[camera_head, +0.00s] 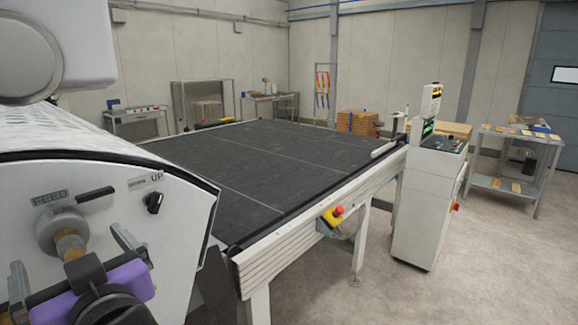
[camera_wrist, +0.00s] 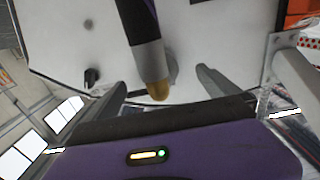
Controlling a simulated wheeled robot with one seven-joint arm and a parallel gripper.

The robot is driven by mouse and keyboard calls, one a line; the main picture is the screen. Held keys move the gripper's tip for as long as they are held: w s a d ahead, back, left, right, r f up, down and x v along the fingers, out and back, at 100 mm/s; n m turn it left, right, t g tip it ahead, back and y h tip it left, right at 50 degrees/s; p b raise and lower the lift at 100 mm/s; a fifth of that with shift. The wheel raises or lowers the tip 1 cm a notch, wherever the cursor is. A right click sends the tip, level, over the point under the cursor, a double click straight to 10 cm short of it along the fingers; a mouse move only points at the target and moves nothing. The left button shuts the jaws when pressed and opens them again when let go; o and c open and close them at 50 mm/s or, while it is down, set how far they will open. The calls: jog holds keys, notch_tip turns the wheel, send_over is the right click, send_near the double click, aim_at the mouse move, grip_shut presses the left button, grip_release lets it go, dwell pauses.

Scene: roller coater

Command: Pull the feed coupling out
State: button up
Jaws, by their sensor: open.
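The feed coupling (camera_head: 68,243) is a brass piece at a round grey fitting on the white machine panel (camera_head: 180,205), below the FEED label, in the head view. In the wrist view the coupling (camera_wrist: 157,88) shows a brass end and a grey band, with a dark length running up out of frame. My gripper (camera_head: 66,250) is purple and black with grey fingers. Its fingers stand apart, one on each side of the coupling, and gaps show on both sides. My gripper (camera_wrist: 161,80) also looks open in the wrist view. Its body hides part of the coupling in the head view.
A black lever (camera_head: 95,193) and an UP knob (camera_head: 154,203) stick out of the panel near my gripper. The dark-topped machine bed (camera_head: 270,165) lies right of the panel. A control stand (camera_head: 425,200) is further right, with open floor before it.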

grip_shut()
dwell(0.3)
jog(key=p+v, duration=0.1)
jog(key=v, duration=0.5)
dwell(1.4)
jog(key=shift+d, duration=0.1)
jog(key=shift+p+v, duration=0.55)
jog(key=shift+v, duration=0.9)
